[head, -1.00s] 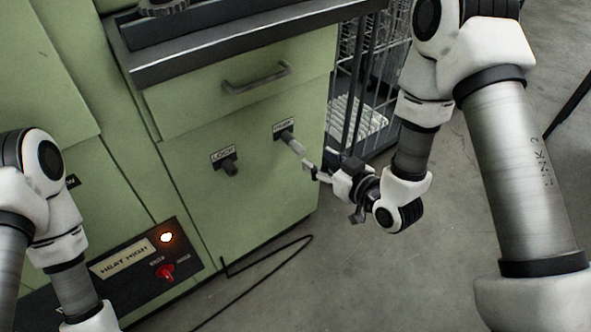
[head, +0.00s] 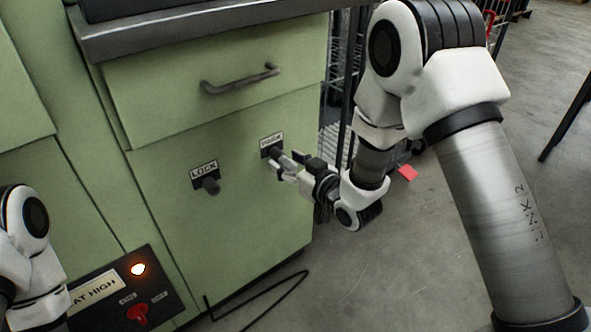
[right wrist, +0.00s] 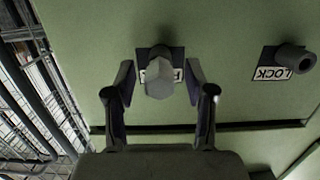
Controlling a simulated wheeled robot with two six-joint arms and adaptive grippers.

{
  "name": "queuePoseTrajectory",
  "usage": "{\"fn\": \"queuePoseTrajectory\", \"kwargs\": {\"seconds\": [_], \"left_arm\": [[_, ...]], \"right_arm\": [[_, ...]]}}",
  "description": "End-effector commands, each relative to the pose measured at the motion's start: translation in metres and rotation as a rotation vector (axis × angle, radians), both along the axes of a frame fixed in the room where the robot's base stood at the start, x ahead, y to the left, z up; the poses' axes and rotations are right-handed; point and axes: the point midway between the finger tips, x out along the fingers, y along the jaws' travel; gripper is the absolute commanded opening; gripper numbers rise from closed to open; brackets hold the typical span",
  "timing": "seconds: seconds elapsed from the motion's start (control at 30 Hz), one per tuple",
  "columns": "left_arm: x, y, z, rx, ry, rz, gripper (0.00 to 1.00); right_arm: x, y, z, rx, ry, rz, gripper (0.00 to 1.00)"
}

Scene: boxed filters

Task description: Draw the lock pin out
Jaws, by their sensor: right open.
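A pale grey pin with a faceted head (right wrist: 159,78) projects from a dark socket on the green cabinet front; it also shows in the head view (head: 285,160). The label by that socket seems to read PARK and is partly hidden in the wrist view. My right gripper (head: 289,166) is open, with one finger on each side of the pin head and gaps visible in the right wrist view (right wrist: 159,84). To the left in the head view, a dark socket labelled LOCK (head: 209,185) holds no visible pin. My left gripper is out of view.
A drawer handle (head: 240,80) sticks out above the sockets. A control panel (head: 108,292) with a lit lamp and red switch is at lower left. A wire rack (head: 340,130) stands right of the cabinet. A black cable (head: 265,300) lies on the floor.

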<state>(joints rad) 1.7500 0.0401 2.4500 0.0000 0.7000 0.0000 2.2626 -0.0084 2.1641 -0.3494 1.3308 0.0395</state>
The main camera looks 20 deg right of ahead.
Motion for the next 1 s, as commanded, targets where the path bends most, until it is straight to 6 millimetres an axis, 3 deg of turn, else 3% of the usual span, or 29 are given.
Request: {"fn": "queuePoseTrajectory", "kwargs": {"seconds": [0.13,0.27,0.3,1.0], "left_arm": [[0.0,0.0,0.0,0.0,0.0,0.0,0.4],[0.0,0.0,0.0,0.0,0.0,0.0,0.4],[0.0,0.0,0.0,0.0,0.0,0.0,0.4],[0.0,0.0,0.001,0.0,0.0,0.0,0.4]], "right_arm": [[0.0,0.0,0.0,0.0,0.0,0.0,0.51],[0.0,0.0,0.0,0.0,0.001,0.0,0.05],[0.0,0.0,0.0,0.0,0.001,0.0,0.0],[-0.018,-0.007,0.0,0.0,0.002,-0.001,0.0]]}}
